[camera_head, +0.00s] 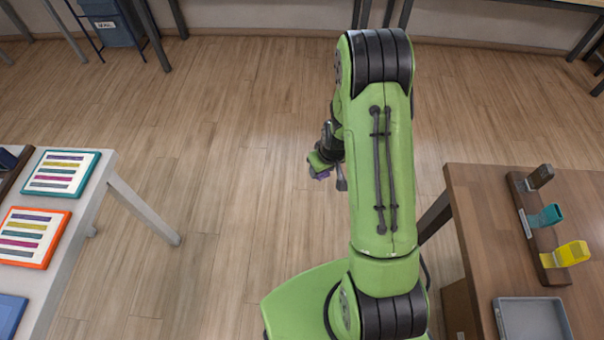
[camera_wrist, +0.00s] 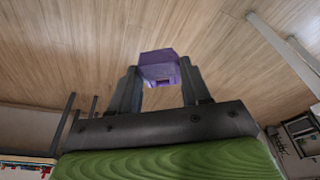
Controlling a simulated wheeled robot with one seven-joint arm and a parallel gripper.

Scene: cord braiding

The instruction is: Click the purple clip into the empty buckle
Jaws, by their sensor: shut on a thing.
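My gripper (camera_wrist: 159,82) is shut on the purple clip (camera_wrist: 158,65), which sits between the fingertips in the wrist view. In the head view the clip (camera_head: 322,174) is a small purple patch below my gripper (camera_head: 323,165), over the open floor between the two tables. On the right table a dark wooden strip (camera_head: 553,277) bears a dark grey-brown buckle (camera_head: 540,177), a teal one (camera_head: 546,216) and a yellow one (camera_head: 571,253). All three are well to the right of my gripper. I cannot tell which buckle is empty.
A grey tray (camera_head: 533,318) lies on the right wooden table (camera_head: 475,235), in front of the strip. The left white table (camera_head: 90,205) bears framed cards with coloured stripes (camera_head: 62,172). A blue bin (camera_head: 108,25) stands at the back. The floor between is clear.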

